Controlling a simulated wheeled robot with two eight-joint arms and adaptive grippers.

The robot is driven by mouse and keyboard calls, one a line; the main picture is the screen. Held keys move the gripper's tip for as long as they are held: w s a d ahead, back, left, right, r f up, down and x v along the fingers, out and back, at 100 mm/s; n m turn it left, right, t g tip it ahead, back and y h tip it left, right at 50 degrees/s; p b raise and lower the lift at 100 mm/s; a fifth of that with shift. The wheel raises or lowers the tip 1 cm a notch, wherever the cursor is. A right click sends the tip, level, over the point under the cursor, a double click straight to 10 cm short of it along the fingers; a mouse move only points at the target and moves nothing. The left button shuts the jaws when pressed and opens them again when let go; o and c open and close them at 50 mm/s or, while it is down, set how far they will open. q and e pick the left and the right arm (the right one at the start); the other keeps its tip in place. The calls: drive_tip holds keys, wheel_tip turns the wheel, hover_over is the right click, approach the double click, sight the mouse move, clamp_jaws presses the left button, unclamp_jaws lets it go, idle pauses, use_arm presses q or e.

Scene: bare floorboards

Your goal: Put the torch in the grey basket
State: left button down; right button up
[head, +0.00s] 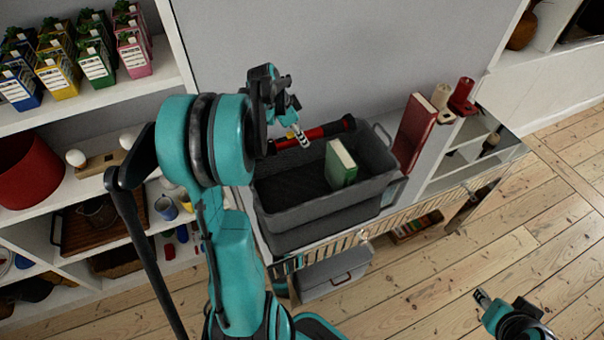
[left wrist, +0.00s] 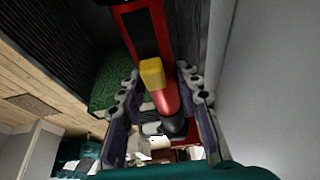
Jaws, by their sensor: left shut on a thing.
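The torch (head: 327,131) is red with black ends and lies nearly level above the back part of the grey basket (head: 310,208). My left gripper (head: 299,132) is shut on it near its left end. In the left wrist view the torch (left wrist: 166,101), with a yellow button, sits between the two fingers of my left gripper (left wrist: 160,84). The basket stands on a shelf unit, and a green book (head: 341,164) stands inside it. My right gripper (head: 483,297) is low at the right, far from the basket; its jaws are unclear.
A red book (head: 415,133) stands just right of the basket, with red and cream candles (head: 461,95) beyond it. The wall (head: 330,50) rises close behind. Shelves at left hold small cartons (head: 133,55) and a red pot (head: 27,170). The floorboards (head: 540,225) at right are clear.

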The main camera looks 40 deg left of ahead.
use_arm(q)
wheel_tip(320, 180, down, 17)
drive_tip(key=b, duration=0.4)
drive_tip(key=shift+f+b, duration=0.1)
drive_tip(key=shift+b, duration=0.3)
drive_tip(key=c, duration=1.1)
unclamp_jaws()
drive_tip(key=shift+f, duration=0.1)
drive_tip(key=shift+o, duration=0.2)
